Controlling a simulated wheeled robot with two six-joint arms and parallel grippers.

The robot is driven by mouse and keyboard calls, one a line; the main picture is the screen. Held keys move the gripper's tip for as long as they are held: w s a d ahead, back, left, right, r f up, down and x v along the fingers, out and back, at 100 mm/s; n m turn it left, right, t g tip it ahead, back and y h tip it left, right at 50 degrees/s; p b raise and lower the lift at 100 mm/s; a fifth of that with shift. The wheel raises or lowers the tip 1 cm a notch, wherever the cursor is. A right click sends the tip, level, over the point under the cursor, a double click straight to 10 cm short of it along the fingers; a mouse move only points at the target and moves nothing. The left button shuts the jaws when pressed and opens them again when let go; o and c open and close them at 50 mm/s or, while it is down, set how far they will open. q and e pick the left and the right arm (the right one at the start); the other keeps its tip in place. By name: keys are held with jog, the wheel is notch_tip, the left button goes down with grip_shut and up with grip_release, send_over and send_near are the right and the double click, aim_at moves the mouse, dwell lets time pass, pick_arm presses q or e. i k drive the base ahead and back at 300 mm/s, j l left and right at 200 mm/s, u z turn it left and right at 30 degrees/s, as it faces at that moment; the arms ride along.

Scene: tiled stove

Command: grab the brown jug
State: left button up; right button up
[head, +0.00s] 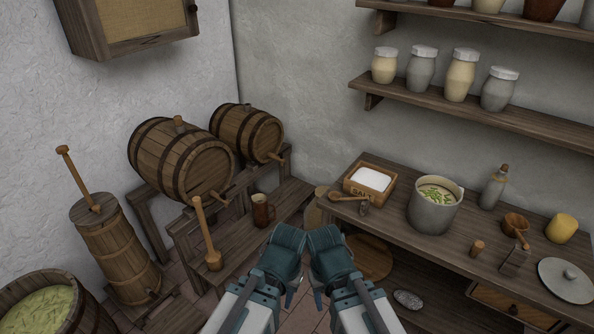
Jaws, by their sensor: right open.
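A brown jug (262,211) with a handle and a pale inside stands upright on the low wooden bench (236,238), in front of the smaller barrel. My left gripper (284,250) is just to the right of and below the jug in the picture, apart from it as far as I can see. Its fingertips are hard to make out, so I cannot tell how its jaws stand. My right gripper (329,252) is beside the left one, farther from the jug. It is open, and I see nothing held in it.
Two barrels (178,158) rest on a stand behind the bench. A wooden mallet-like tool (205,235) stands left of the jug. A counter (400,236) on the right holds a salt box (369,184) and a grey pot (434,207). A churn (117,250) stands left.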

aim_at(259, 202)
jog(key=i+j+z, duration=0.95)
jog(key=j, duration=0.15)
